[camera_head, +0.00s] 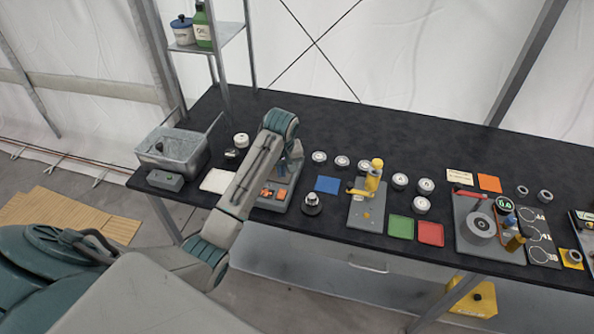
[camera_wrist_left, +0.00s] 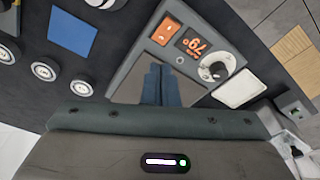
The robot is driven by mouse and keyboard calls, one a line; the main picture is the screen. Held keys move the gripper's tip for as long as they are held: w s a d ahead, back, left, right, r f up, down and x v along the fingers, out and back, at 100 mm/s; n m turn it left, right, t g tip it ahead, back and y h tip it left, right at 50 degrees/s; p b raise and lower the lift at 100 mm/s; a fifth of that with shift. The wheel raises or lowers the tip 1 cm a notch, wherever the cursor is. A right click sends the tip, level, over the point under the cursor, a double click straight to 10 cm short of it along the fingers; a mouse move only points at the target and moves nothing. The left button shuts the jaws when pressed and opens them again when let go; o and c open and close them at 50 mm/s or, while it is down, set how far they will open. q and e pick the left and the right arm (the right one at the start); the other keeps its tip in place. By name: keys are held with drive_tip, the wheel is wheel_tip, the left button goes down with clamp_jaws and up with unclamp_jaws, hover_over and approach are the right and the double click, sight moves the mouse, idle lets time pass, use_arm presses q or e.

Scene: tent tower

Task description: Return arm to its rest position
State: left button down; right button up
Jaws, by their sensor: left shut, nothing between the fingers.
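My left arm comes in from the lower left of the head view and reaches over the black table (camera_head: 330,125). Its gripper (camera_head: 291,168) is partly hidden behind the forearm, above a grey device with orange displays (camera_head: 281,193). In the left wrist view the two blue-grey fingers (camera_wrist_left: 160,72) are together, with nothing between them. They point at the plate of that device, whose display (camera_wrist_left: 199,48) and knob (camera_wrist_left: 213,68) lie beside them. Whether the fingertips touch the plate I cannot tell. My right gripper is out of view.
A metal basin (camera_head: 172,150) stands at the table's left end, with a white pad (camera_head: 216,181) to its right. A blue square (camera_head: 327,184), several round weights and a yellow-levered press (camera_head: 373,180) stand to the right. A shelf post rises behind the basin.

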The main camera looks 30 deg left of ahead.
use_arm(q)
drive_tip(key=s+d+f+m, duration=0.1)
drive_tip(key=s, duration=0.1)
drive_tip(key=s+d+f, duration=0.1)
drive_tip(key=s+f, duration=0.1)
drive_tip(key=s, duration=0.1)
drive_tip(key=s+d+f+m, duration=0.1)
drive_tip(key=s, duration=0.2)
drive_tip(key=shift+s+f+m, duration=0.1)
drive_tip(key=shift+f+m, duration=0.2)
drive_tip(key=shift+f, duration=0.1)
drive_tip(key=s+d+r+m+t, duration=0.1)
drive_tip(key=s+d+m, duration=0.25)
drive_tip(key=s, duration=0.95)
drive_tip(key=s+d+r+m+t, duration=0.1)
drive_tip(key=s+d+r+m, duration=0.2)
drive_tip(key=s, duration=1)
wheel_tip(320, 180, down, 38)
drive_tip(key=a+g+b, duration=0.1)
drive_tip(key=a+b, duration=0.2)
drive_tip(key=b, duration=0.5)
drive_tip(key=s+f+b, duration=0.3)
drive_tip(key=s+f, duration=0.6)
drive_tip(key=f, duration=0.4)
drive_tip(key=s+f+g+b, duration=0.1)
drive_tip(key=s+f+b, duration=0.2)
drive_tip(key=s+f, duration=0.6)
wheel_tip(320, 180, down, 5)
drive_tip(key=shift+s+a, duration=0.4)
drive_tip(key=shift+a, duration=0.05)
